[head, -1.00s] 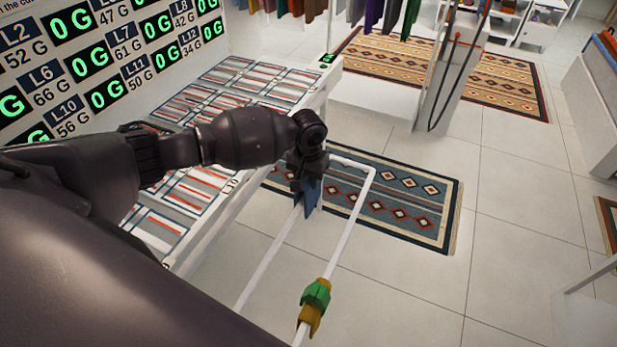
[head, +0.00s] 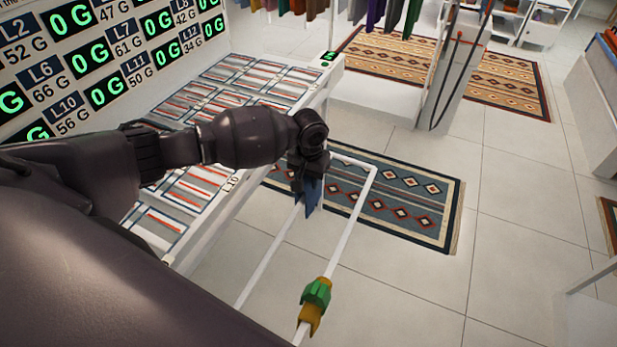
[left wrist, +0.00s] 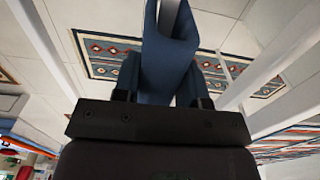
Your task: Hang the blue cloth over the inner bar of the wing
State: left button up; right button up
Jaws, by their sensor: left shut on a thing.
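My left gripper (head: 311,182) is shut on the blue cloth (head: 312,196), which hangs from its jaws at the far part of the white wing. In the left wrist view the blue cloth (left wrist: 168,62) stands folded between the fingers (left wrist: 160,85). The wing has two long white bars, the left one (head: 268,262) on the shelf side and the right one (head: 350,225). In the head view the cloth overlaps the far end of the left bar; I cannot tell whether they touch. My right gripper is not in view.
A green cloth (head: 316,293) and a yellow cloth (head: 310,317) hang on the right bar near its close end. A shelf with striped compartments (head: 205,185) stands close on the left. A patterned rug (head: 420,205) lies on the tiled floor behind the wing. The floor at right is free.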

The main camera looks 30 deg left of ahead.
pick_arm(q)
jog(key=o, duration=0.8)
jog(key=shift+o, duration=1.2)
jog(key=shift+r, duration=0.2)
notch_tip(320, 180, up, 10)
jog(key=shift+r+p, duration=0.1)
jog(key=shift+p, duration=0.6)
jog(key=shift+r, duration=0.1)
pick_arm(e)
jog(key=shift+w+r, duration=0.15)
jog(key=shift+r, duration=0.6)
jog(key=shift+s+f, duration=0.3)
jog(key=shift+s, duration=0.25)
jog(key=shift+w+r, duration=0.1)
